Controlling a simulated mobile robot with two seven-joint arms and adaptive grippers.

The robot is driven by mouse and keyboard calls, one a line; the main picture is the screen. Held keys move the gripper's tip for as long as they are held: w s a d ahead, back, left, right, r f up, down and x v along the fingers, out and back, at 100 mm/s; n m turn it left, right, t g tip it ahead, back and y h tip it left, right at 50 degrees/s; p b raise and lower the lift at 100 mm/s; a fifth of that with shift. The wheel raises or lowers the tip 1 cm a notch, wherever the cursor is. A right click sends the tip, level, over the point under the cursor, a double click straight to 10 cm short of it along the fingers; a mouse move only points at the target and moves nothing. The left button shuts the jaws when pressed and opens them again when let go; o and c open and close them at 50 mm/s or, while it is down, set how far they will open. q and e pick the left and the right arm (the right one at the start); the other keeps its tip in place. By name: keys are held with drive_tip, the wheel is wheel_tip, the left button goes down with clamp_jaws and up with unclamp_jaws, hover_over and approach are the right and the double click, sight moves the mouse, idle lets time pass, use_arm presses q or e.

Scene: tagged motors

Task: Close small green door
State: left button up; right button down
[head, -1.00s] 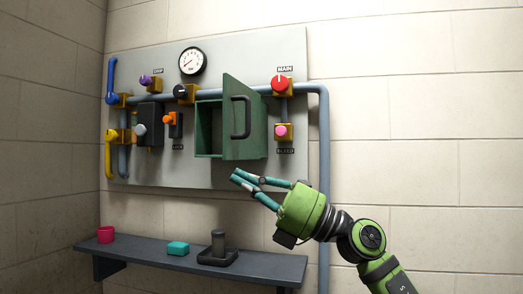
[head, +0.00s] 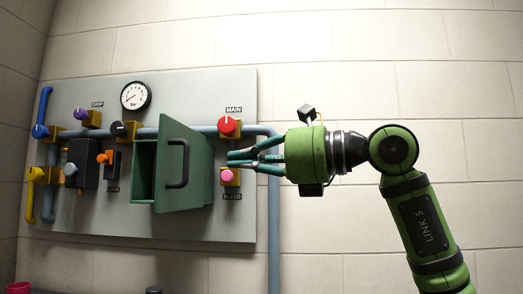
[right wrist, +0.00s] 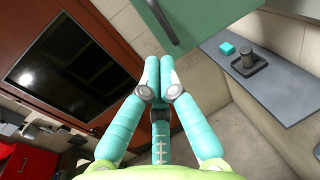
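The small green door (head: 196,165) stands partly open on the green box (head: 145,172) on the grey wall panel. Its free edge is at left, swung out from the box, and part of the dark inside shows. A dark bar handle (head: 178,165) is on its outer face. My right gripper (head: 230,159) is to the right of the door, its tips together with nothing between them. I cannot tell whether they touch the door. In the right wrist view the door (right wrist: 215,12) and its handle (right wrist: 161,20) are just beyond the closed fingers (right wrist: 159,65). My left gripper is not seen.
A red MAIN knob (head: 229,126) and a pink BLEED knob (head: 227,176) sit close to my right fingers. A blue-grey pipe (head: 274,220) runs down beside them. A shelf (right wrist: 285,95) holds a teal block (right wrist: 227,48). The wall to the right is clear.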

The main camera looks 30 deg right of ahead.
drive_tip(key=p+x, duration=0.3)
drive_tip(key=x, duration=0.5)
drive_tip(key=shift+w, duration=0.2)
drive_tip(key=shift+a, duration=0.15)
